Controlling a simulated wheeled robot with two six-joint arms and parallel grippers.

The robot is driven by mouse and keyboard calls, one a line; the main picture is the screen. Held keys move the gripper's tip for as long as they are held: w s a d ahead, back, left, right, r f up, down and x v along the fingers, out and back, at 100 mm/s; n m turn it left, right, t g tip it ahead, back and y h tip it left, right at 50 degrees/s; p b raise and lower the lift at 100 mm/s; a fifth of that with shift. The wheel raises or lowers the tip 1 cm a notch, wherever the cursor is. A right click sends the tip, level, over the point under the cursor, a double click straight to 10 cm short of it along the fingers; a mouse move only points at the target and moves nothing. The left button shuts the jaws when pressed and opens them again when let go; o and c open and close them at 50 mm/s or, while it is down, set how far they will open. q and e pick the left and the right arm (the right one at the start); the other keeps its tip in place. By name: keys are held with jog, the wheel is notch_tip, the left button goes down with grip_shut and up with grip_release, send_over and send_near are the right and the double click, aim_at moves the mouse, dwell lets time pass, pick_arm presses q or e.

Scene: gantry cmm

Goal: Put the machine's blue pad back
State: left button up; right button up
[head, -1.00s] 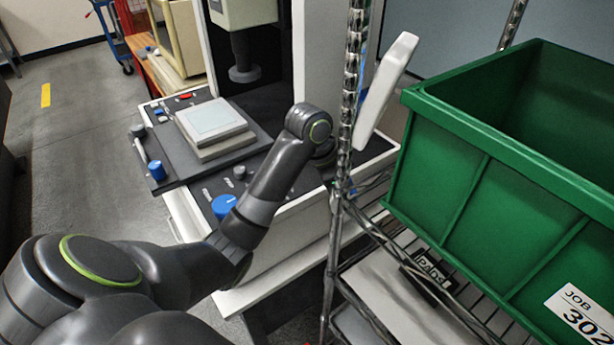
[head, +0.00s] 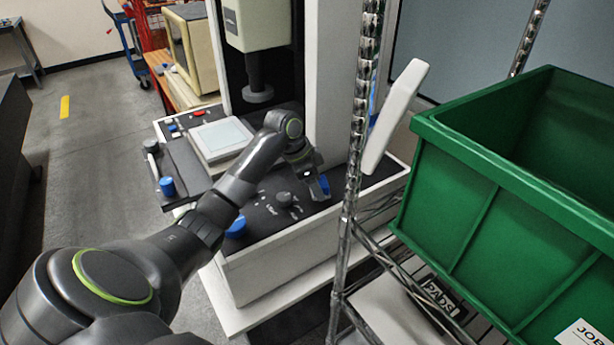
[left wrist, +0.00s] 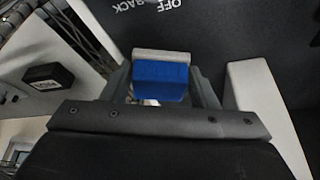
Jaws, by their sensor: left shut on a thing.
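The blue pad (left wrist: 160,80), with a pale grey backing along one edge, is between the fingers of my left gripper (left wrist: 163,88) in the left wrist view. I cannot tell whether the pad touches the deck. My right gripper is not in view.
A chrome rack post (head: 355,150) stands just right of the gripper, with a tilted white panel (head: 394,115) beside it. A green crate (head: 480,200) fills the right. A black knob (head: 284,199) and blue knobs (head: 167,186) are on the machine. Dark panel lettering (left wrist: 160,8) is inverted.

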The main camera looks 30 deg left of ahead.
aim_at(307, 190)
pick_arm(q)
jog(key=a, duration=0.1)
jog(key=w+a, duration=0.1)
jog(key=a, duration=0.1)
jog(key=shift+w+a+r+p, duration=0.1)
jog(key=shift+w+p, duration=0.05)
jog(key=shift+p, duration=0.2)
jog(key=shift+w+a+f, duration=0.1)
jog(key=shift+a+f, duration=0.1)
jog(key=shift+a, duration=0.1)
jog(key=shift+f+p, duration=0.35)
jog(key=shift+f, duration=0.2)
jog(key=shift+d+f, duration=0.1)
jog(key=shift+f, duration=0.05)
jog(key=o, duration=0.9)
jog(key=shift+f, duration=0.1)
jog(key=shift+o, duration=0.2)
